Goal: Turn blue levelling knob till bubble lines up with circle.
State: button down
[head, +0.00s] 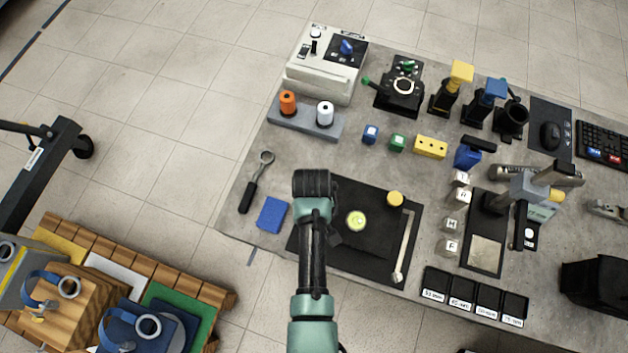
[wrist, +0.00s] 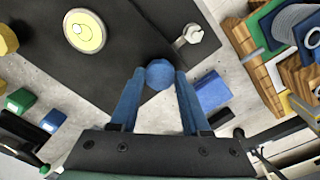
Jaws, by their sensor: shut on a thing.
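The blue levelling knob (wrist: 159,73) sits at the corner of a black plate (wrist: 130,50) in the wrist view. My gripper (wrist: 157,82) has its two blue fingers on either side of the knob, shut on it. In the head view my arm hides the knob and the fingertips. The round yellow-green bubble level (wrist: 85,31) lies on the plate; it also shows in the head view (head: 356,221). A ring and a pale bubble show in it, but too small to tell exactly how they line up. A yellow knob (head: 395,198) stands at another corner of the plate.
A pale bar (head: 404,250) lies along the plate's right side. A blue pad (head: 271,214) and a black-handled tool (head: 255,183) lie left of the plate. Blue and green blocks (head: 397,142) stand behind. Lettered white cubes (head: 450,224) stand at the right.

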jog(key=shift+s+f+m+p, duration=0.15)
jog(key=shift+m+p, duration=0.2)
jog(key=shift+m, duration=1.55)
jog(key=shift+c, duration=1.9)
grip_release()
jog(key=shift+r, duration=0.2)
jog(key=shift+r, duration=0.25)
notch_tip(320, 180, up, 12)
jog(key=b, duration=0.1)
jog(key=shift+a, duration=0.15)
jog(key=shift+r, duration=0.1)
